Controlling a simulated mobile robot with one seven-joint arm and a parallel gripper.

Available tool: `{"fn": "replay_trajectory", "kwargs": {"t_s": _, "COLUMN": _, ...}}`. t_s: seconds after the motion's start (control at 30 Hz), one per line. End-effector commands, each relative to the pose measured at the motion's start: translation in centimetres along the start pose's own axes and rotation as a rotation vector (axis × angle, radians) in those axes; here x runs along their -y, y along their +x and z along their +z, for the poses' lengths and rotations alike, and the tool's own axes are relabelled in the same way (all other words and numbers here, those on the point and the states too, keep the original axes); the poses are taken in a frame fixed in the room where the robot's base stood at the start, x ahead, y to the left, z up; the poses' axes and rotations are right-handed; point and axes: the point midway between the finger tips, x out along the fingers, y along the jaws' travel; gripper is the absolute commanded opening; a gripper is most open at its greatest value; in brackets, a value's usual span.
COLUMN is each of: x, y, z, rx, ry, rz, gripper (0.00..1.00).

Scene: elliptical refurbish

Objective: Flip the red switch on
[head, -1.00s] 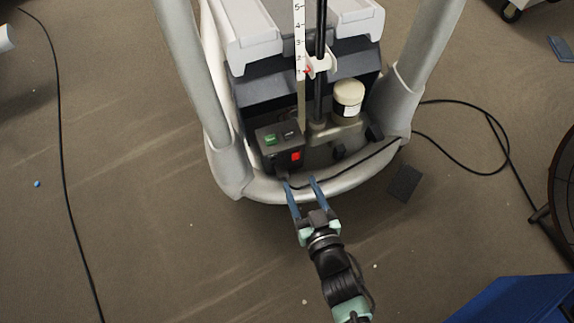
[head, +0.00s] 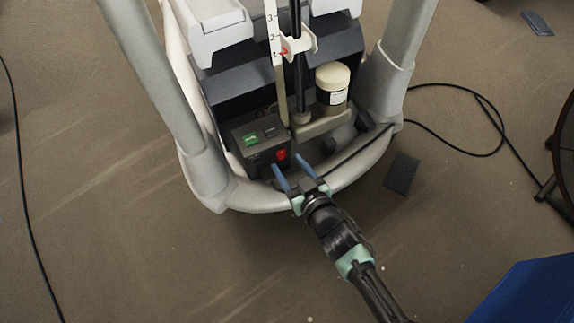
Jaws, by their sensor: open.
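The red switch (head: 282,154) is on the front face of a small dark control box (head: 241,156) at the base of an elliptical machine. A green switch (head: 251,139) is on the top of the same box. My gripper (head: 291,172) is open, its two blue fingers pointing up towards the box. The fingertips show just below and to the right of the red switch, with nothing between them. I cannot tell from this view whether a finger touches the box.
The machine's curved pale frame (head: 244,198) passes around the box. A white-capped container (head: 332,88) stands right of the box. A cable (head: 466,155) and a dark flat pad (head: 401,174) lie on the floor at right. A blue object (head: 530,292) is at bottom right.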

Motion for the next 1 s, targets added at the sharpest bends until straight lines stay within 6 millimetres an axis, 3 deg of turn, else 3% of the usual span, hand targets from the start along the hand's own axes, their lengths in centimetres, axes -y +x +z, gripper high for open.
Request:
{"fn": "replay_trajectory", "kwargs": {"t_s": 0.2, "x": -0.03, "y": 1.54, "z": 0.11, "rx": 0.001, "ry": 0.001, "rz": 0.001, "gripper": 0.6}}
{"fn": "replay_trajectory", "kwargs": {"t_s": 0.5, "x": -0.03, "y": 1.63, "z": -0.03, "rx": 0.001, "ry": 0.0, "rz": 0.001, "gripper": 0.6}}
{"fn": "replay_trajectory", "kwargs": {"t_s": 0.83, "x": -0.02, "y": 1.61, "z": -0.02, "rx": 0.001, "ry": 0.0, "rz": 0.001, "gripper": 0.01}}
{"fn": "replay_trajectory", "kwargs": {"t_s": 1.0, "x": -0.02, "y": 1.61, "z": -0.02, "rx": 0.001, "ry": 0.0, "rz": 0.001, "gripper": 0.0}}
